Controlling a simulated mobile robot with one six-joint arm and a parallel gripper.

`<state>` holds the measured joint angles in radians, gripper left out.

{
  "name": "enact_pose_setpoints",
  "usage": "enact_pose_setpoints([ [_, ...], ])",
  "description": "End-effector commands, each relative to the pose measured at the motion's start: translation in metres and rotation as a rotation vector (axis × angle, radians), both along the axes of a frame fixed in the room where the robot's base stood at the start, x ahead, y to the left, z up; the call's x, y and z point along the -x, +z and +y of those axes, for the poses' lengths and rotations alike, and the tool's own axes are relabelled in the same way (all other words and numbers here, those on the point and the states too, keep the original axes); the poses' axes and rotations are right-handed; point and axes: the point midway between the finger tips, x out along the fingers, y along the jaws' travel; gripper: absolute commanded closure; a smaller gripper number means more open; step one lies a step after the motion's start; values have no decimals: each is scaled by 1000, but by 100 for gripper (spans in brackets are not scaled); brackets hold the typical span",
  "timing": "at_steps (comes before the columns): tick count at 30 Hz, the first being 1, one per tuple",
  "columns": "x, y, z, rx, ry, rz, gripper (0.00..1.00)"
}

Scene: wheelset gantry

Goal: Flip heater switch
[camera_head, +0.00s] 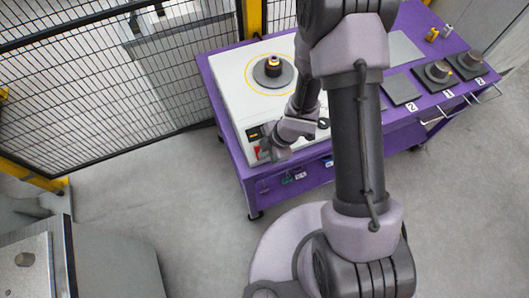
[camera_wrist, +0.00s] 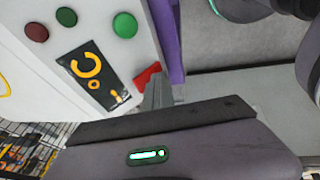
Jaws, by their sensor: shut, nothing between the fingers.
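The heater (camera_head: 236,97) is a white box on the purple table, with a dark round part glowing orange on top. Its control panel shows in the wrist view, with a black display with yellow marks (camera_wrist: 92,76), dark red, dark green and bright green buttons, and a red switch (camera_wrist: 147,74). My gripper (camera_head: 264,156) is at the heater's front corner, by the panel. In the wrist view my gripper's fingers (camera_wrist: 158,94) are shut and empty, with their tips right beside the red switch. I cannot tell whether they touch it. The fingers partly hide the switch.
The purple table (camera_head: 222,116) carries dark plates and cylindrical parts (camera_head: 438,71) with numbered labels at the right. A black mesh fence (camera_head: 110,90) stands behind and left. A grey cabinet (camera_head: 110,262) is at the lower left. The floor between cabinet and table is clear.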

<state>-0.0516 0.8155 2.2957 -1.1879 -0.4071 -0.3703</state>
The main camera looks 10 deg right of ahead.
Motion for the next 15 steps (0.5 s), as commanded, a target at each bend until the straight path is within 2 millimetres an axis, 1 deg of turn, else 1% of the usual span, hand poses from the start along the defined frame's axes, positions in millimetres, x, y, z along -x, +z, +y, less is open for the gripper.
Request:
enact_pose_setpoints([
  [8,1,1,0,1,-1,2,100],
  [15,1,13,0,1,-1,2,100],
])
